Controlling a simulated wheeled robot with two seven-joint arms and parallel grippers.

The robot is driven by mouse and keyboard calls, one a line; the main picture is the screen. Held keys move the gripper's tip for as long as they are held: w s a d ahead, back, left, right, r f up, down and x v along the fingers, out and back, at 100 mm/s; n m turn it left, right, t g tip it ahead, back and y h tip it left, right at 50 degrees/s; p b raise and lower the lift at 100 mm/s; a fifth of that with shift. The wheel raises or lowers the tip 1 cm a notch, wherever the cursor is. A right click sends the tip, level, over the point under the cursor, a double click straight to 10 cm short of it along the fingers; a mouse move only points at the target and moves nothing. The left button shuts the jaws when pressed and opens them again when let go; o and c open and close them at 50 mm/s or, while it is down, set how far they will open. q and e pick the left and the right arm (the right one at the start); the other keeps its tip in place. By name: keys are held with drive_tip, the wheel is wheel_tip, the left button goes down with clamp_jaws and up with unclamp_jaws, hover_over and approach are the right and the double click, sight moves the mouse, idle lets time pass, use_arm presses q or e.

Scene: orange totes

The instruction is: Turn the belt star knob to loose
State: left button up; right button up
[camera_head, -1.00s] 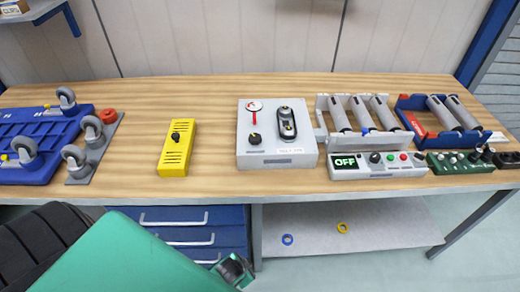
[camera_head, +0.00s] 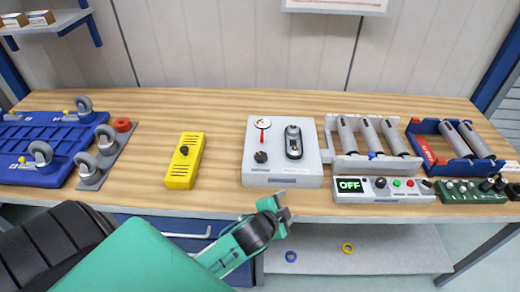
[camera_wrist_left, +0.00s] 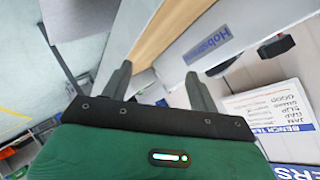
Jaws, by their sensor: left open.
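The grey belt box (camera_head: 255,181) sits near the bench's front edge in the head view. On its top are a small black knob (camera_head: 260,156), likely the star knob, a round white gauge with a red pointer (camera_head: 263,124), and a black belt loop on a metal plate (camera_head: 294,142). My left gripper (camera_head: 285,206) is open and empty, in front of the box and apart from the knob. In the left wrist view its two fingers (camera_wrist_left: 158,88) are spread, with a grey surface bearing a blue label (camera_wrist_left: 208,43) beyond. My right gripper is not in view.
A yellow box (camera_head: 185,168) stands left of the grey box. A panel reading OFF (camera_head: 385,190) and a roller frame (camera_head: 345,164) stand close on its right. Bare wood (camera_head: 222,115) lies between the yellow and grey boxes.

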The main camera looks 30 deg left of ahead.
use_arm(q)
drive_tip(key=w+d+r+m+h, duration=0.5)
drive_tip(key=w+r+m+h, duration=0.3)
drive_tip(key=m, duration=0.6)
drive_tip(key=w+d+r+m+h, duration=0.55)
drive_tip(key=r+m+h, duration=0.35)
drive_tip(key=m, duration=0.5)
drive_tip(key=m+g+y, duration=1.3)
drive_tip(key=m+g, duration=0.1)
drive_tip(key=m, duration=0.7)
approach(261, 155)
drive_tip(key=p+x, duration=0.5)
drive_tip(key=x, duration=0.3)
drive_tip(key=shift+f+p, duration=0.15)
drive_tip(key=shift+p, duration=0.15)
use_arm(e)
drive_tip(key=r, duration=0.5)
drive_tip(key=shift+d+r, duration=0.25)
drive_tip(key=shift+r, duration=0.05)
